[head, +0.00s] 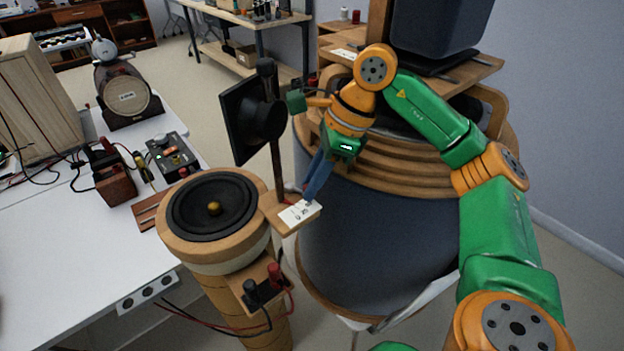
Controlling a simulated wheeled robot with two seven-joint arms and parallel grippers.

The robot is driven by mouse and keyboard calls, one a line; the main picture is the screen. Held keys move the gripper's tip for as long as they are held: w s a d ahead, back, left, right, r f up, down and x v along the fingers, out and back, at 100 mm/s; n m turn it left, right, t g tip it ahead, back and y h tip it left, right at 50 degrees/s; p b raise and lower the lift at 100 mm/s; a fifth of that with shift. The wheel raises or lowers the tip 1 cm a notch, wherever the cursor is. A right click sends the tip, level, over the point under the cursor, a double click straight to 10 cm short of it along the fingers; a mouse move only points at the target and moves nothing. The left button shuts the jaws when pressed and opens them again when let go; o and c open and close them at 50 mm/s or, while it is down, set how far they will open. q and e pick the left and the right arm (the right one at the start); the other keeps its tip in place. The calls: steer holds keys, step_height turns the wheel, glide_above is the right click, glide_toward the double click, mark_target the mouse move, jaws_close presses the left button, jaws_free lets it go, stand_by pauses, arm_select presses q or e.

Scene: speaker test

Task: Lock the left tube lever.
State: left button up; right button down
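The left tube (217,252) is a wooden cylinder with a round black speaker cone (200,208) on top. A dark upright post (276,165) with a rounded head rises beside it from a wooden bracket (276,216) with a white label. It appears to be the tube lever. A square black plate (235,125) with a round black body is beside the post. My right gripper (309,196) points down with its blue fingers just above the label, right of the post. Its finger gap is not clear, and contact cannot be told. My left gripper is not in view.
A larger dark tube (370,245) with wooden rings stands close on the right, behind my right arm. Red and black terminals (262,285) with loose cables project from the left tube. A white bench (75,255) with electronics fills the left side.

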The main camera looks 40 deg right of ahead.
stand_by(0.3)
steer(key=shift+w+d+f+n+g+p, duration=0.1)
steer(key=shift+w+d+n+g+p, duration=0.25)
steer(key=shift+w+n+g+p, duration=0.95)
steer(key=shift+w+d+r+n+g+p, duration=0.1)
steer(key=shift+d+n+g+p, duration=0.3)
steer(key=shift+n+p, duration=1.95)
steer(key=shift+w+d+f+n+g+p, duration=0.1)
steer(key=shift+w+d+n+g+p, duration=0.55)
steer(key=shift+n, duration=1.9)
steer(key=shift+a+p, duration=0.25)
steer(key=shift+p, duration=0.1)
steer(key=c, duration=0.8)
jaws_free()
steer(key=shift+a, duration=0.1)
steer(key=shift+o, duration=0.2)
